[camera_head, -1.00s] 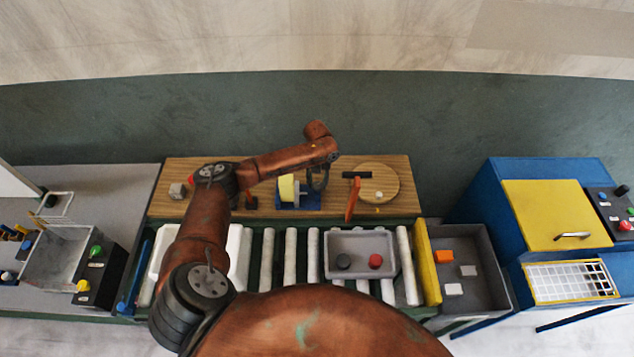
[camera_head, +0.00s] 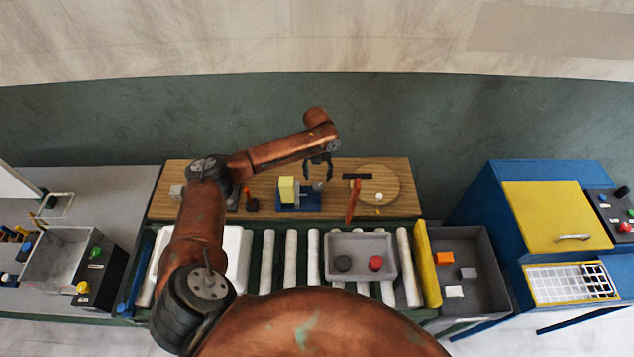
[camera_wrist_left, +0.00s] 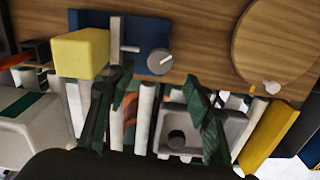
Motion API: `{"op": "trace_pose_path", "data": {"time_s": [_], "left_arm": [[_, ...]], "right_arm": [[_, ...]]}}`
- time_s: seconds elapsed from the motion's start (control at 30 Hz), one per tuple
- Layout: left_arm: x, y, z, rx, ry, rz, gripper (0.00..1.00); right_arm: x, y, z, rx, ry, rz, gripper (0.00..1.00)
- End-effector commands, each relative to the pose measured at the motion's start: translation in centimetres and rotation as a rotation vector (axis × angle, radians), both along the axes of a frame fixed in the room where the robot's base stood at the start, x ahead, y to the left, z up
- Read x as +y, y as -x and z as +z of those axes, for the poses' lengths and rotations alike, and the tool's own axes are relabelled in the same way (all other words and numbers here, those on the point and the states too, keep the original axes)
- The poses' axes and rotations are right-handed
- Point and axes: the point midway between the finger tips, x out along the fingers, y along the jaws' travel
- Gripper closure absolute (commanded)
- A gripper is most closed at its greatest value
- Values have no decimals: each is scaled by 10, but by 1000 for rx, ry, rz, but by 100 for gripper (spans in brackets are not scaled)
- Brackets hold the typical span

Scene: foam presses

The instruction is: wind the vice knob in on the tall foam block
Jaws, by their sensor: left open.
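The yellow foam block (camera_head: 287,189) stands in the blue vice (camera_head: 312,204) on the wooden bench. In the left wrist view the block (camera_wrist_left: 80,53) is beside a grey jaw plate (camera_wrist_left: 115,38); I cannot tell whether they touch. The round grey vice knob (camera_wrist_left: 160,62) is on the right side of the vice. My left gripper (camera_head: 318,177) is open and empty, with its fingers pointing towards the knob. In the left wrist view its two dark fingers (camera_wrist_left: 160,80) are spread below the knob, apart from it. My right gripper is out of view.
A round wooden board (camera_head: 386,183) and an upright orange-red piece (camera_head: 353,202) with a black bar stand right of the vice. A grey tray (camera_head: 360,271) with a black and a red piece sits on the rollers in front. A small dark-and-orange item (camera_head: 250,203) is left of the vice.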

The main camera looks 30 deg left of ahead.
Motion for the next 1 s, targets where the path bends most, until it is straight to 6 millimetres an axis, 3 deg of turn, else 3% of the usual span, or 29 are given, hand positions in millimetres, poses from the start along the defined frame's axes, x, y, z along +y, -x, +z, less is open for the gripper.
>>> {"op": "trace_pose_path", "data": {"time_s": [0.1,0.33,1.0], "left_arm": [[0,-1,25,-2,-1,-1,53],[0,0,52,1,0,0,53],[-2,-3,59,-11,5,-1,53]], "right_arm": [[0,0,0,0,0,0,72],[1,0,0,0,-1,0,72],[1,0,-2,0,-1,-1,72]]}}
